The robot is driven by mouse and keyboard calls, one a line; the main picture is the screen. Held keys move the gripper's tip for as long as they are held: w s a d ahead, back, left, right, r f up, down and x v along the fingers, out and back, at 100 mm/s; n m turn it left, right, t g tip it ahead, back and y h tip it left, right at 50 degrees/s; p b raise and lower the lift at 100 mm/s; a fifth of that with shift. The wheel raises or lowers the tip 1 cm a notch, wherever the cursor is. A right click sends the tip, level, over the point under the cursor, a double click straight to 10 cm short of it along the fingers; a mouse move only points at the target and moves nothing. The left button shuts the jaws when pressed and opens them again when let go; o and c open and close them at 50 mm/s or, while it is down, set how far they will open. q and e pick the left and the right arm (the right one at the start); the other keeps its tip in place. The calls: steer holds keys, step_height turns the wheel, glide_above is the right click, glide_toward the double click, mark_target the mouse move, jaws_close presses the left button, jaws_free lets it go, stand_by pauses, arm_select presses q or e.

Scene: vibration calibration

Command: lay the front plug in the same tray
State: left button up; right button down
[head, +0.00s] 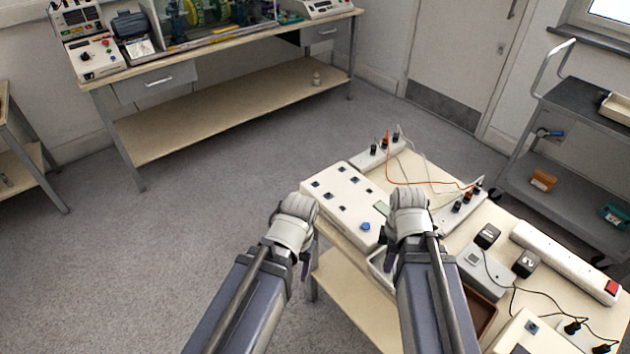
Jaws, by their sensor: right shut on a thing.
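My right gripper (408,208) is over the table, beside the white panel box. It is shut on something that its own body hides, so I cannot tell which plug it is. My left gripper (297,210) is at the table's left edge, seen from behind; its fingertips are hidden. A pale tray (378,268) shows partly behind my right arm, and a brown tray (484,312) shows partly to its right. Black plugs sit in the back power strip (366,161) and in the strip right of my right gripper (449,222). Two plugs (572,328) are at the front right.
The white panel box (343,199) with dark sockets fills the table's left part. Black adapters (487,236), a grey meter (478,268) and a long white strip (560,258) crowd the right. Orange and white cables arch over the back. A grey trolley (570,190) stands close by.

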steer(key=shift+f+b, duration=0.35)
steer(key=c, duration=0.6)
jaws_free()
steer(key=shift+r, duration=0.1)
steer(key=shift+r+p, duration=2.4)
steer(key=shift+p, duration=0.1)
step_height(320, 180, up, 8)
steer(key=p, duration=0.7)
steer(key=shift+f+p, duration=0.1)
steer(key=shift+p, duration=0.3)
